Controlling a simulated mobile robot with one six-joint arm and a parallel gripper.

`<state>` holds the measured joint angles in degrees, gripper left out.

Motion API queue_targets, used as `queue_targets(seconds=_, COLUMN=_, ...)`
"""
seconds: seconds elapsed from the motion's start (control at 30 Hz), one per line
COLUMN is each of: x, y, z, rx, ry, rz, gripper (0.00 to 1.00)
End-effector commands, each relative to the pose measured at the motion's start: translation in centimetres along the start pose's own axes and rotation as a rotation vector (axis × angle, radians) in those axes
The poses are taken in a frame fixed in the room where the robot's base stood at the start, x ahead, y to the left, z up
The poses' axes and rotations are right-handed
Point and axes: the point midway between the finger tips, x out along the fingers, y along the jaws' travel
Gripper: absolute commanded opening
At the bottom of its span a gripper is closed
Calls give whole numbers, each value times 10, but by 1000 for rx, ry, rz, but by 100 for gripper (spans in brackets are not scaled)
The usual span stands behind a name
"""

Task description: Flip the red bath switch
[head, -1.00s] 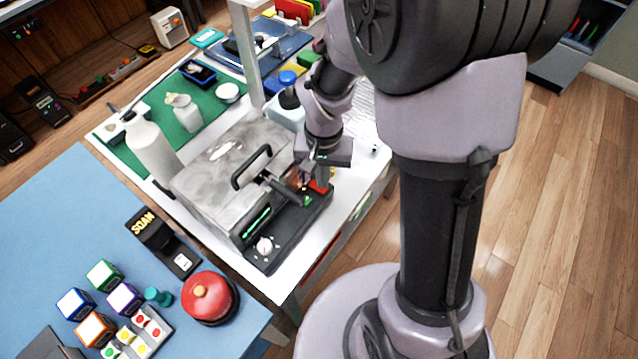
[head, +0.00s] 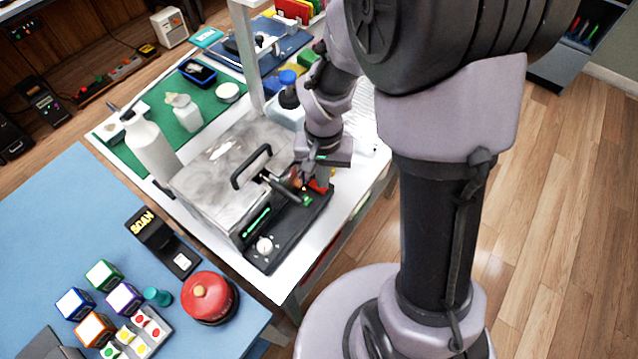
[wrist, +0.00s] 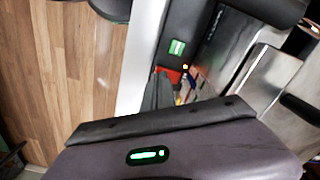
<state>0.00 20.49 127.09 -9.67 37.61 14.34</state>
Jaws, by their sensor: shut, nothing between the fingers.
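The red bath switch (head: 318,187) is on the right end of the black control strip at the front of the grey metal bath. It is partly hidden by my gripper (head: 312,178), which reaches down right at it. In the wrist view a red piece of the switch (wrist: 171,74) shows just beyond the tips of my gripper (wrist: 166,88). The fingers are shut with nothing between them. They are at or very close to the switch; I cannot tell whether they touch. A green lit rectangle (wrist: 177,47) is beside the switch.
The bath lid (head: 215,165) has a black handle (head: 251,167), and a dark lever (head: 283,187) sticks out near my gripper. A white knob (head: 264,245) is at the strip's near end.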

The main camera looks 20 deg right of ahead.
Motion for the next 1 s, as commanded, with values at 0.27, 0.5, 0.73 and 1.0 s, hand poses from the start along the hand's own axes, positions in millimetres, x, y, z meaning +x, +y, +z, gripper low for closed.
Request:
queue_targets(seconds=0.27, x=5, y=0, z=0, rx=0, ry=0, rz=0, gripper=0)
queue_targets(seconds=0.5, x=9, y=0, z=0, rx=0, ry=0, rz=0, gripper=0)
queue_targets(seconds=0.73, x=12, y=0, z=0, rx=0, ry=0, rz=0, gripper=0)
queue_targets(seconds=1.0, x=16, y=0, z=0, rx=0, ry=0, rz=0, gripper=0)
